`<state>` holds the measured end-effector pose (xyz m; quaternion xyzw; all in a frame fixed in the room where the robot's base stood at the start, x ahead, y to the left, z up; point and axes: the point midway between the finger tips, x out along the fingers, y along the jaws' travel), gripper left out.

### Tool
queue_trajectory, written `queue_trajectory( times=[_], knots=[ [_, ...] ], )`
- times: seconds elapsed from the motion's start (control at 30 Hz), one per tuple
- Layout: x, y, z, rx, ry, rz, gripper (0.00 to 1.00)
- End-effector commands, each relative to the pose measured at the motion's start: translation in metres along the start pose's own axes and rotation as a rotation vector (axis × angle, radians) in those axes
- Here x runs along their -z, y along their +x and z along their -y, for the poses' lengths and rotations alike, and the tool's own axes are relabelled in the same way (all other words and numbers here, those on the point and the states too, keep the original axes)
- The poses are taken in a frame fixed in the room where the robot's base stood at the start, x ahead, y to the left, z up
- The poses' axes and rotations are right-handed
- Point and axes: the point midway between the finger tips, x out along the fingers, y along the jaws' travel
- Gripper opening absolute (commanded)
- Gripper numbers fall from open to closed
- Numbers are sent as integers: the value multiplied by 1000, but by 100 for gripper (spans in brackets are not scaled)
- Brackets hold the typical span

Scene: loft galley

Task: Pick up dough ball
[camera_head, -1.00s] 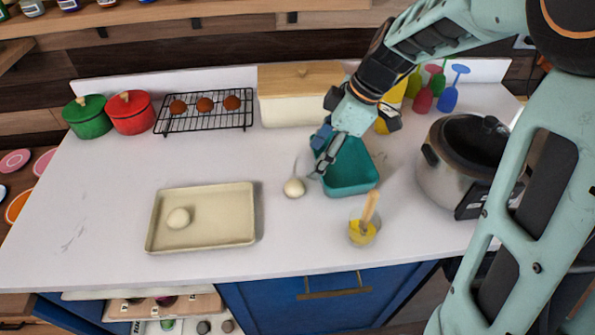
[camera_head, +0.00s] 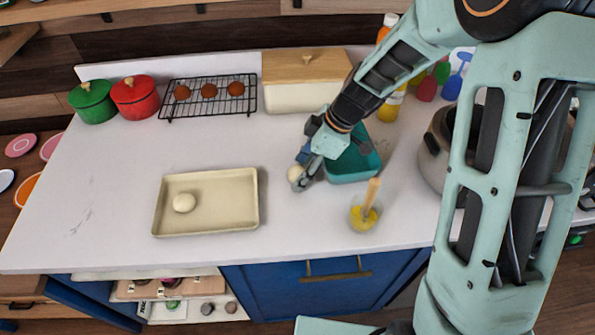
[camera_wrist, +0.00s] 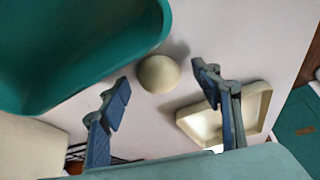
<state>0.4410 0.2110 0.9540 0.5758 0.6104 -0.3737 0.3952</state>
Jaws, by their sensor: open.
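A pale dough ball (camera_head: 295,173) lies on the white counter, just left of the teal bin (camera_head: 352,163). My gripper (camera_head: 305,181) is down beside this ball and partly overlaps it in the head view. In the wrist view the dough ball (camera_wrist: 158,74) shows ahead of the open fingers of my gripper (camera_wrist: 163,92), roughly between their tips, with nothing held. Whether a finger touches it I cannot tell. Another dough ball (camera_head: 184,203) rests in the left part of the cream baking tray (camera_head: 228,218).
A glass with yellow contents and a brush (camera_head: 364,213) stands front right of the bin. A cooling rack (camera_head: 207,98) with brown balls, red and green pots and a wooden-lidded box (camera_head: 303,97) stand behind. Counter left of the tray is clear.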

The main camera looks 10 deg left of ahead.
Motion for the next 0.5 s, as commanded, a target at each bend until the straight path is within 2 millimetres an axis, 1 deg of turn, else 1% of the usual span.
queue_trajectory(
  times=[0.17,0.2,0.5],
  knots=[
    [0,0,0,-1,0,0,59],
    [0,0,0,-1,0,0,56],
    [0,0,0,-1,0,0,23]
  ],
)
